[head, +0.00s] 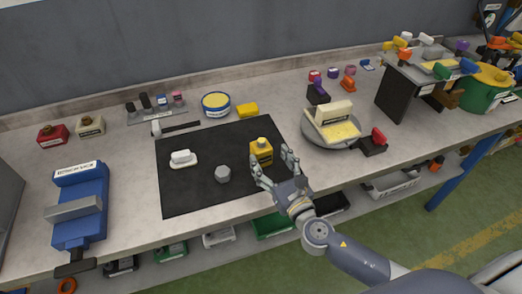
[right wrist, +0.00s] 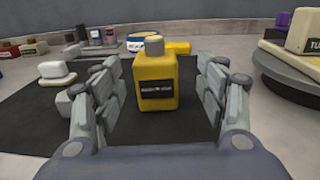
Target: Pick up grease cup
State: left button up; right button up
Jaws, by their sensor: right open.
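A yellow bottle-shaped container (head: 261,151) with a dark label stands upright on the black mat; its label is too small to read for sure, and I take it for the grease cup. It also shows in the right wrist view (right wrist: 155,82), with a grey cap on top. My right gripper (head: 272,171) is open at the container's near side. In the right wrist view its fingers (right wrist: 158,95) stand to the left and right of the container, with visible gaps. My left gripper is not in view.
On the black mat (head: 190,198) are a grey faceted piece (head: 223,174) and a white block (head: 183,159). A round turntable (head: 315,135) bears a cream block to the right. A blue vise (head: 80,207) stands left. A round tin (head: 215,104) and yellow block (head: 247,110) stand behind.

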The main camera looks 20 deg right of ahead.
aim_at(265, 155)
jog(key=shift+w+a, duration=0.1)
jog(key=shift+w, duration=0.35)
jog(key=w, duration=0.2)
jog(key=w+a+p, duration=0.1)
jog(key=w, duration=0.1)
jog(key=shift+f, duration=0.1)
jog(key=shift+w+f, duration=0.1)
jog(key=shift+w, duration=0.15)
jog(key=shift+c, duration=1.4)
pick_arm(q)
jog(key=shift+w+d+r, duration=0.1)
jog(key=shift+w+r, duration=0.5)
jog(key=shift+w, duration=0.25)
pick_arm(e)
jog(key=c, duration=0.9)
